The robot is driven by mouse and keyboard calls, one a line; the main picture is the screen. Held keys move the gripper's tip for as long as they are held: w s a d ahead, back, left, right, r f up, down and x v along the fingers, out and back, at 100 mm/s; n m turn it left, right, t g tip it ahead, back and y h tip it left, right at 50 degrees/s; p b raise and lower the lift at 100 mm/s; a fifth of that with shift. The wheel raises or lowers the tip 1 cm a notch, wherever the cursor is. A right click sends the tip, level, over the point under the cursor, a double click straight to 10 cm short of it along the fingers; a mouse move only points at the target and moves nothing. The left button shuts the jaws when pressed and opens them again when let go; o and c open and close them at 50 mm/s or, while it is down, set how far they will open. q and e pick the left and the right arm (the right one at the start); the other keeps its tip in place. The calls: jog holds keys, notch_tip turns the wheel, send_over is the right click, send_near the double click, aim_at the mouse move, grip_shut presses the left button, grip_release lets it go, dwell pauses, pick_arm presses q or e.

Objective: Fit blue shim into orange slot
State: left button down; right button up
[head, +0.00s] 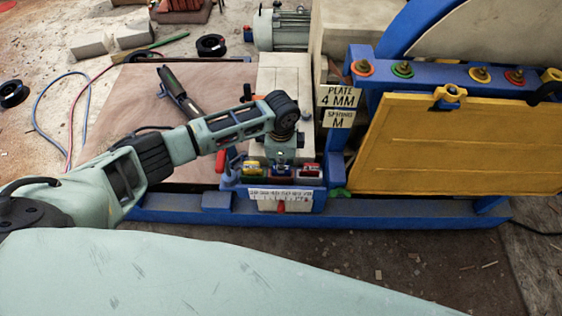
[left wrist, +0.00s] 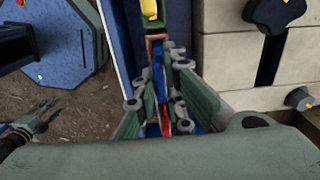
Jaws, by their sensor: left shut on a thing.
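My left gripper (left wrist: 158,112) points down over the middle of the blue shim rack (head: 230,180), between its yellow and red pieces. In the left wrist view its fingers are shut on a narrow blue piece, which looks like the blue shim (left wrist: 158,80). An orange-brown slot edge (left wrist: 155,40) shows just above the fingertips; the fingers hide much of the rack there. I cannot tell how deep the shim sits. A pale pronged part at the lower left of the wrist view looks like my right gripper (left wrist: 48,112); its opening is unclear.
The yellow piece (head: 252,168) and red piece (head: 309,172) flank the gripper. Beige blocks (head: 285,75) stand close behind. A yellow plate (head: 450,145) stands to the right, near the "PLATE 4 MM" and "SPRING M" signs (head: 338,96). A brown board (head: 130,100) lies left.

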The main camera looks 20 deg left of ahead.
pick_arm(q)
jog(key=c, duration=1.7)
grip_release()
jog(key=shift+c, duration=0.2)
jog(key=shift+r, duration=0.1)
notch_tip(320, 180, up, 12)
